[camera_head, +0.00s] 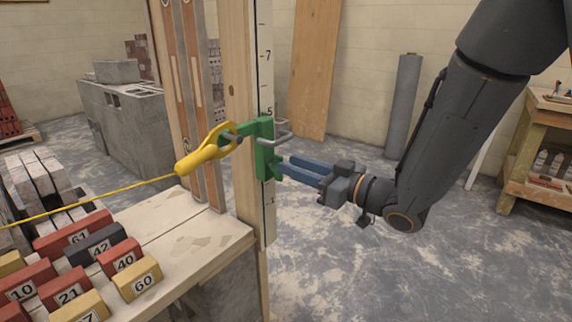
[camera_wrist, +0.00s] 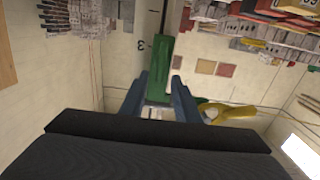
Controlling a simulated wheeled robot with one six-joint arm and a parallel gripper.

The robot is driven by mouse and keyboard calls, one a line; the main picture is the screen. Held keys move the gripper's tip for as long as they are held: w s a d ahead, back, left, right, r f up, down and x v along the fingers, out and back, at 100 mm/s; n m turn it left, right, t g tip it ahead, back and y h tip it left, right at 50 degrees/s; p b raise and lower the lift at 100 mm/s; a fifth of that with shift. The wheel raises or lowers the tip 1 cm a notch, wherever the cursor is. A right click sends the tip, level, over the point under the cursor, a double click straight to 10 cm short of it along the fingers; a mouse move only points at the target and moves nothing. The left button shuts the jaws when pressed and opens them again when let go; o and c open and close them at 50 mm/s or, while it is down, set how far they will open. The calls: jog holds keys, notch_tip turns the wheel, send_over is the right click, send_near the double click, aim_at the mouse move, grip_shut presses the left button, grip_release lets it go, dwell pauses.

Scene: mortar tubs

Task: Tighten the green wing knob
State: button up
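A green clamp (camera_head: 264,142) sits on an upright wooden post with a numbered white scale. Its green wing knob (camera_head: 277,169) sticks out at the lower right of the clamp. My gripper (camera_head: 283,167) is open, with its two blue fingers pointing left and their tips right at the knob. I cannot tell whether they touch it. In the wrist view the green clamp (camera_wrist: 160,68) shows between and beyond the two fingers (camera_wrist: 158,80), with a gap between them. The knob cannot be told apart there. A yellow line holder (camera_head: 207,147) hangs at the clamp's left.
A yellow string (camera_head: 90,199) runs left from the holder. Several numbered blocks (camera_head: 110,260) lie on the bench (camera_head: 190,236) at lower left. Grey blocks (camera_head: 135,115) stand behind. A wooden stand (camera_head: 540,150) is at right. The floor below my arm is clear.

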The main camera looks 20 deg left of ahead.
aim_at(261, 157)
jog(key=shift+x, duration=1.5)
jog(key=shift+c, duration=0.2)
grip_shut()
